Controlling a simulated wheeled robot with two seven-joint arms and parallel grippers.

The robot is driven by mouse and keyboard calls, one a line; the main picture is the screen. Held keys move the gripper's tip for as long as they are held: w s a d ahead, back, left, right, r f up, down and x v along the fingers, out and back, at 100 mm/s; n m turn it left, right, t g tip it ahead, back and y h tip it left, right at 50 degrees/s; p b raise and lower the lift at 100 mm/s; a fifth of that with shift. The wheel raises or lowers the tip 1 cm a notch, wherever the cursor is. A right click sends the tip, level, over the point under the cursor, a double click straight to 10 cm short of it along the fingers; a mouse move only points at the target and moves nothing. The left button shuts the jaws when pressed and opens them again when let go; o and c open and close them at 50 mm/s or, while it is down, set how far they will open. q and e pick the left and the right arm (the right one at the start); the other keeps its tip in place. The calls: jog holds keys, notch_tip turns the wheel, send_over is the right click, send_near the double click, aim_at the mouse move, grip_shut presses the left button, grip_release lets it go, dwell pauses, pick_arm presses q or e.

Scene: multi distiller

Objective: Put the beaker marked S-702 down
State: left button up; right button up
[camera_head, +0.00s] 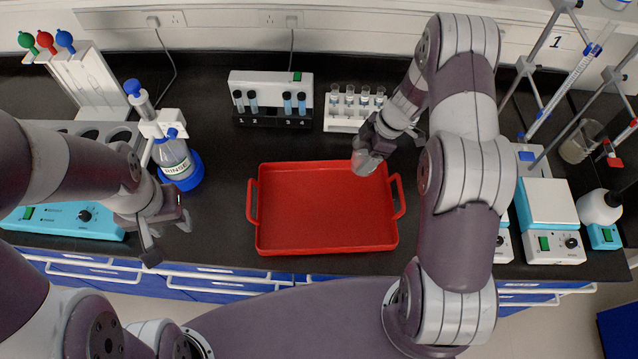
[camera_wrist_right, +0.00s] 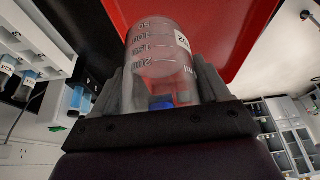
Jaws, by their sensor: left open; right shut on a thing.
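My right gripper (camera_head: 376,142) is shut on a clear beaker (camera_head: 366,162), which appears over the back right corner of the red tray (camera_head: 325,248). In the right wrist view the beaker (camera_wrist_right: 160,50) sits between the two fingers, with graduation marks and a white label at its side. The label is turned partly away, so I cannot read its full marking. The tray is empty and also shows behind the beaker (camera_wrist_right: 228,22). I cannot tell how high the beaker is above it. My left gripper (camera_head: 165,232) is open and empty, left of the tray.
Behind the tray stand a white rack of vials (camera_head: 352,112) and a block with cuvettes (camera_head: 270,98). A white-topped hotplate (camera_head: 548,205) and stands are at the right. The bench between rinse bottle and tray is clear.

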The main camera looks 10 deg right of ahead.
jog(key=shift+a, duration=0.25)
jog(key=s+a+f, duration=0.1)
jog(key=a+f, duration=0.1)
jog(key=a, duration=0.1)
jog(key=s+a+f, duration=0.1)
jog(key=a+f, duration=0.1)
jog(key=a, duration=0.2)
jog(key=s+a+f+p, duration=0.1)
jog(key=s+a+f, duration=0.1)
jog(key=a, duration=0.1)
jog(key=shift+s+a+f, duration=0.1)
jog(key=shift+a+f, duration=0.1)
jog(key=f, duration=0.1)
jog(key=f+p, duration=0.1)
jog(key=f, duration=0.1)
jog(key=shift+s+a+f, duration=0.1)
jog(key=shift+s+f, duration=0.1)
jog(key=shift+s, duration=0.15)
jog(key=shift+w+f, duration=0.1)
jog(key=shift+f, duration=0.2)
jog(key=shift+w, duration=0.15)
pick_arm(q)
jog(key=shift+s+r, duration=0.25)
jog(key=shift+r, duration=0.25)
jog(key=shift+s+r, duration=0.2)
jog(key=shift+r, duration=0.3)
pick_arm(e)
jog(key=shift+f, duration=0.15)
